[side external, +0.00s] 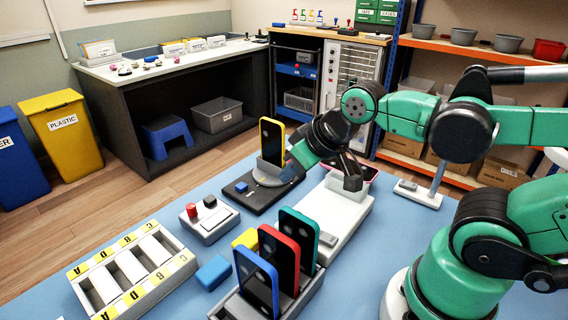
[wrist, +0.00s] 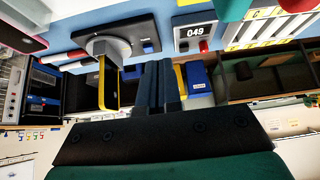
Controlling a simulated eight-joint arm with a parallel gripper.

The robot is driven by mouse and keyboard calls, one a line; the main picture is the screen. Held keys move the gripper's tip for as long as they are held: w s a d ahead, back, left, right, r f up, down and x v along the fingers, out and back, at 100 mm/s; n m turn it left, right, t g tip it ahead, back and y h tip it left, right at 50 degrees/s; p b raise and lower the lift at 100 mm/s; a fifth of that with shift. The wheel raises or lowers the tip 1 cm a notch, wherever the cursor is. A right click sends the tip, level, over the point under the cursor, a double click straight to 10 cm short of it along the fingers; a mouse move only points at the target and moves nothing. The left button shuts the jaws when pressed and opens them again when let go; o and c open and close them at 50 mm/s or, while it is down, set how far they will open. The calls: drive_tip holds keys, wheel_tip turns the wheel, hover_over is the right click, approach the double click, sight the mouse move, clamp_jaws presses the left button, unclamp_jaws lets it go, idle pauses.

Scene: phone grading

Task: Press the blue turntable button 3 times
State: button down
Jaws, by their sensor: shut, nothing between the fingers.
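The blue turntable button (side external: 241,187) sits on the front left corner of the black turntable base (side external: 262,204). It also shows in the wrist view (wrist: 148,48). A yellow-cased phone (side external: 272,141) stands upright on the grey disc; in the wrist view the phone (wrist: 110,84) hangs upside down. My gripper (side external: 288,178) is beside the turntable's right side, to the right of the button and apart from it. In the wrist view its dark fingers (wrist: 161,70) are together with nothing between them. The side view does not clearly show the fingertips' height above the base.
A box with red and black buttons (side external: 208,222) stands in front of the turntable; its display reads 049 in the wrist view. A rack of several phones (side external: 300,297), a blue block (side external: 213,272) and a labelled sorting tray (side external: 104,295) stand nearer. A white device (side external: 335,222) is right.

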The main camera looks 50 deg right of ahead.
idle(0.4)
drive_tip(key=m+t+y, duration=0.1)
drive_tip(key=m+t, duration=0.1)
drive_tip(key=m, duration=0.6)
hover_over(244, 187)
drive_tip(key=f, duration=0.1)
drive_tip(key=shift+f, duration=4.45)
drive_tip(key=shift+f, duration=0.15)
drive_tip(key=shift+f, duration=0.25)
